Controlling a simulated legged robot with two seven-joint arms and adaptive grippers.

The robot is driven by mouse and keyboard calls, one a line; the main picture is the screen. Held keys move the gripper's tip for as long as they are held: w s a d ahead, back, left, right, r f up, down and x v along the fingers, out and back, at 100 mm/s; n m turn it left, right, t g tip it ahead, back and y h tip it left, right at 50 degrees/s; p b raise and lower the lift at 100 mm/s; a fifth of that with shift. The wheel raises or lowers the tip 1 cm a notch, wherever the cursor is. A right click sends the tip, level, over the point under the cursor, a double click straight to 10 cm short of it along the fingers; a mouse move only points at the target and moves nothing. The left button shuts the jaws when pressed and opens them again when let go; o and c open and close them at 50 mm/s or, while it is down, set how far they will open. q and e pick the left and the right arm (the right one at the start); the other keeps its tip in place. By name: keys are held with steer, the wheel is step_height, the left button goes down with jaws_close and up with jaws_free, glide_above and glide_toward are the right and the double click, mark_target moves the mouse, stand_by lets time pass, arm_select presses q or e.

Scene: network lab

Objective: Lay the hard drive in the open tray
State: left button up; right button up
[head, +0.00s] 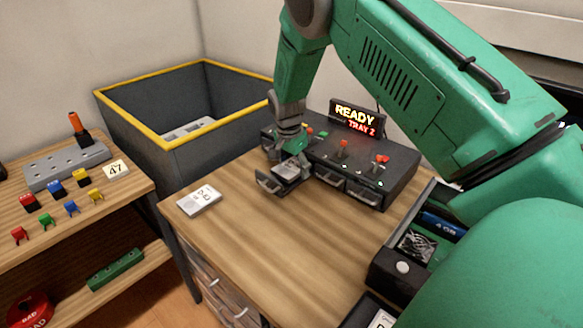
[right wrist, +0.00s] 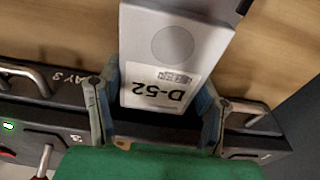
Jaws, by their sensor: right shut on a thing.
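My right gripper (head: 290,150) is shut on a pale grey hard drive (right wrist: 178,45) labelled D-52, with one finger on each side in the right wrist view. In the head view the gripper reaches down over the open tray (head: 295,184), which is pulled out from the black drive unit (head: 400,163). The drive is above the tray and hides most of it; I cannot tell whether they touch. A lit sign (head: 355,118) reads READY TRAY 2. My left gripper is not in view.
Another drive (head: 199,200) lies on the wooden desk (head: 240,240), left of the unit. A yellow-rimmed grey bin (head: 170,145) stands behind. A side shelf (head: 120,190) holds coloured clips and a grey block. The desk's front middle is clear.

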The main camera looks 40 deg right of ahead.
mark_target(285, 169)
steer(key=shift+w+a+r, duration=0.1)
steer(key=shift+a+r, duration=0.1)
steer(key=shift+a, duration=0.3)
steer(key=shift+a+r, duration=0.25)
steer(key=shift+a, duration=0.35)
steer(key=shift+d+f, duration=0.2)
steer(key=shift+d, duration=0.2)
steer(key=shift+d+f, duration=0.1)
steer(key=shift+f, duration=0.05)
steer(key=shift+a+p, duration=0.3)
steer(key=shift+a, duration=0.15)
steer(key=shift+a+r, duration=0.3)
steer(key=shift+a, duration=0.1)
steer(key=shift+d+f, duration=0.25)
steer(key=shift+d, duration=0.4)
steer(key=shift+w+a+r+p, duration=0.1)
steer(key=shift+a+p, duration=0.15)
steer(key=shift+p, duration=0.05)
steer(key=shift+a+r, duration=0.1)
steer(key=shift+a, duration=0.2)
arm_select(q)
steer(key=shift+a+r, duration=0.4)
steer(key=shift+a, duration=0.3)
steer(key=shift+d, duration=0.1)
arm_select(e)
steer(key=shift+d, duration=0.1)
